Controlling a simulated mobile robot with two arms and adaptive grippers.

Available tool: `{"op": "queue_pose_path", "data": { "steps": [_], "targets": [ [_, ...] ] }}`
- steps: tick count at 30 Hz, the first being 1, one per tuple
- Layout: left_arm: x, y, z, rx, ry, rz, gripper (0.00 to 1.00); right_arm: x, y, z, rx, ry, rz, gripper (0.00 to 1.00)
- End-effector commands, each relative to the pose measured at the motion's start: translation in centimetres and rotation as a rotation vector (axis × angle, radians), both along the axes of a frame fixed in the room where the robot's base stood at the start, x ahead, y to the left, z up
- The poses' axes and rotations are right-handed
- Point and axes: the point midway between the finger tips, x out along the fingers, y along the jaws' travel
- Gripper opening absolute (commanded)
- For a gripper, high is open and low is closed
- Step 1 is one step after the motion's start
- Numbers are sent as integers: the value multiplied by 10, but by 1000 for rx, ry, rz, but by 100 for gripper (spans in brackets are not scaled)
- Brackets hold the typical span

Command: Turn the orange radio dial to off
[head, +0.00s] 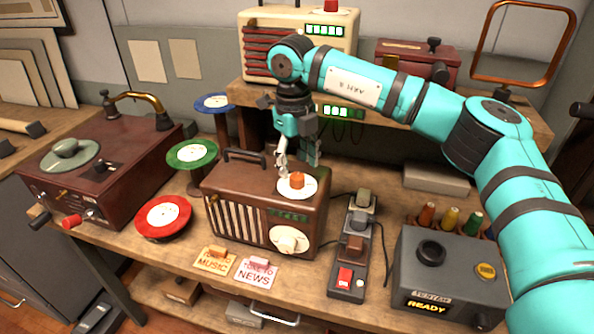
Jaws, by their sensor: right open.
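The brown radio (237,210) stands on the workbench in the middle of the head view. The orange dial (297,180) sits on a white disc (285,190) on the radio's top, toward the right end. A white knob (288,240) is on its front. My right gripper (296,163) comes down from above, just behind and beside the orange dial. Its fingers are open, and I cannot tell whether one touches the dial. The dial's off mark is too small to read. My left gripper is not in view.
Red, green and blue-rimmed discs stand left of the radio, the red one (163,217) nearest. A maroon record player (100,165) is at far left. A switch strip (352,245) and a grey tester box (450,270) stand to the right. Two cards (256,273) lie in front.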

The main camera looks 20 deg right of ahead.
Motion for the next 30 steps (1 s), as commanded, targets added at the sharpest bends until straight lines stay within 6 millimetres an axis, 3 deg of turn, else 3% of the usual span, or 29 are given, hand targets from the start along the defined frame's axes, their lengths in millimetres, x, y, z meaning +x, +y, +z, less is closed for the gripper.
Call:
{"op": "queue_pose_path", "data": {
  "steps": [6,12,30],
  "targets": [
    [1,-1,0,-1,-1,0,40,0,3,49,0,-3,0,54],
    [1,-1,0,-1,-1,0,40,-1,4,77,1,-2,0,54],
    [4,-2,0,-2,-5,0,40,-2,4,86,0,0,0,54]
  ]
}}
